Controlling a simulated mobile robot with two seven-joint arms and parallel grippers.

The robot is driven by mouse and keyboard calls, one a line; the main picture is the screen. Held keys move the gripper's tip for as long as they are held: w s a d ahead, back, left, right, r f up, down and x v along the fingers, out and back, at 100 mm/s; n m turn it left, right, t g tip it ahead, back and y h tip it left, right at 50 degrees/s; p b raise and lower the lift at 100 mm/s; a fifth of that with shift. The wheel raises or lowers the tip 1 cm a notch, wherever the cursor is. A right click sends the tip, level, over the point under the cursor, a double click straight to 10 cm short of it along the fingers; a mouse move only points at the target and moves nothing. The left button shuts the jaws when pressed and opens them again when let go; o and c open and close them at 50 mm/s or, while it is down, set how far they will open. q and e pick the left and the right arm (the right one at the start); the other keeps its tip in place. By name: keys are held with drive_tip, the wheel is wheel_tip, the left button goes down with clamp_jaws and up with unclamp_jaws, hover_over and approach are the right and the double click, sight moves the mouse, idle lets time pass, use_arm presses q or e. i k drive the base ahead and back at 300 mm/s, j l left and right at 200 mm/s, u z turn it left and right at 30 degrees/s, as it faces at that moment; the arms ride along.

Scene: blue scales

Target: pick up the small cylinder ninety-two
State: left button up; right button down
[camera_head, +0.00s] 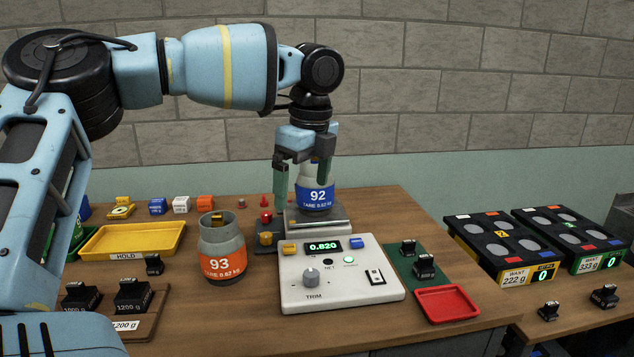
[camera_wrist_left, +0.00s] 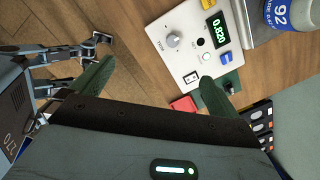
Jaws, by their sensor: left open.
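The small cylinder ninety-two (camera_head: 315,197), with a blue label reading 92 and TARE 0.62 kg, stands upright on the scale's metal plate (camera_head: 318,224). The scale (camera_head: 340,285) display reads 0.820. My left gripper (camera_head: 305,180) is open, its green fingers pointing down at the cylinder's upper part in the head view; I cannot tell whether they touch it. In the left wrist view the cylinder (camera_wrist_left: 283,14) is at the top right, cut by the frame edge, and the open fingers (camera_wrist_left: 165,95) have nothing between them.
Grey cylinder 93 (camera_head: 221,255) with an orange label stands left of the scale. A yellow tray (camera_head: 132,241) and black weights (camera_head: 133,293) lie further left. A red tray (camera_head: 446,304) and a green mat (camera_head: 407,262) with weights are right. Two black racks (camera_head: 503,246) stand far right.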

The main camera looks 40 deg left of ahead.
sight(313, 199)
drive_tip(key=i+j, duration=0.85)
drive_tip(key=j, duration=0.2)
